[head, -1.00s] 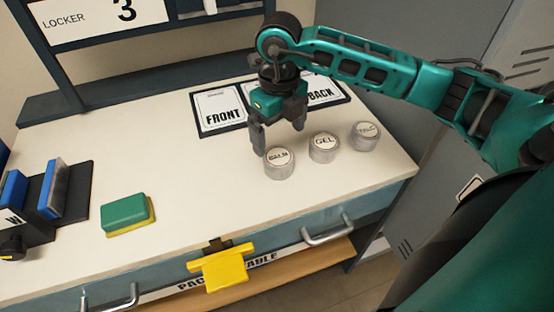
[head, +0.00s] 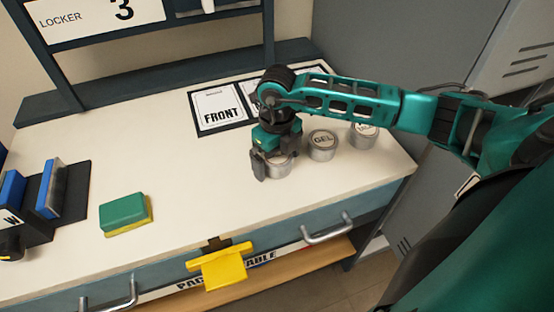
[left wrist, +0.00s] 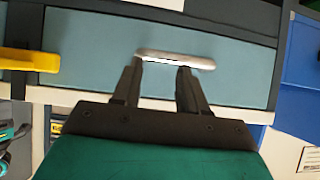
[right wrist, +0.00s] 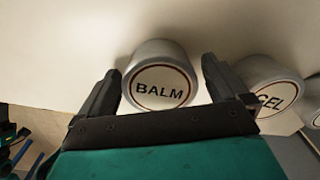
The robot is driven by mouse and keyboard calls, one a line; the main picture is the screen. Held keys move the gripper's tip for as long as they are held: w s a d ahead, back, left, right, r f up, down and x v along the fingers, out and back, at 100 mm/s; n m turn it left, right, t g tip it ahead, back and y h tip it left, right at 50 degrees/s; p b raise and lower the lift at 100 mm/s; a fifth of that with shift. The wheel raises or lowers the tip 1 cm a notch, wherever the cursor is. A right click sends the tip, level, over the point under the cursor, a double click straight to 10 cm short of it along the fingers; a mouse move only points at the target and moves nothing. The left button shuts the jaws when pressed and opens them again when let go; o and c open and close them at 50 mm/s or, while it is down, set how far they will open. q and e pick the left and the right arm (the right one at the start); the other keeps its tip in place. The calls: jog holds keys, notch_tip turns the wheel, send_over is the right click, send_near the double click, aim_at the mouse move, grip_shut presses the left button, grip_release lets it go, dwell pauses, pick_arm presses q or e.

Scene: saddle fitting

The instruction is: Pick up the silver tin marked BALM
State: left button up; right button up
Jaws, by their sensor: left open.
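The silver tin marked BALM (head: 279,171) stands upright on the packing table and is partly hidden by my right gripper in the head view. In the right wrist view the tin (right wrist: 161,78) shows its lid with the word BALM, between the fingers. My right gripper (head: 276,165) is open and low over the tin, one finger on each side. In the right wrist view a small gap shows between each finger and the tin (right wrist: 160,66). My left gripper (left wrist: 157,75) is open and empty in front of a drawer handle (left wrist: 175,60); it is not in the head view.
A GEL tin (head: 323,146) stands just right of the BALM tin, and a third tin (head: 363,137) beyond it. A FRONT card (head: 220,107) lies behind. A green and yellow sponge (head: 125,213) lies left, with clear tabletop between.

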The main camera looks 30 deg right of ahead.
jog(key=c, duration=1.1)
jog(key=shift+r, duration=0.15)
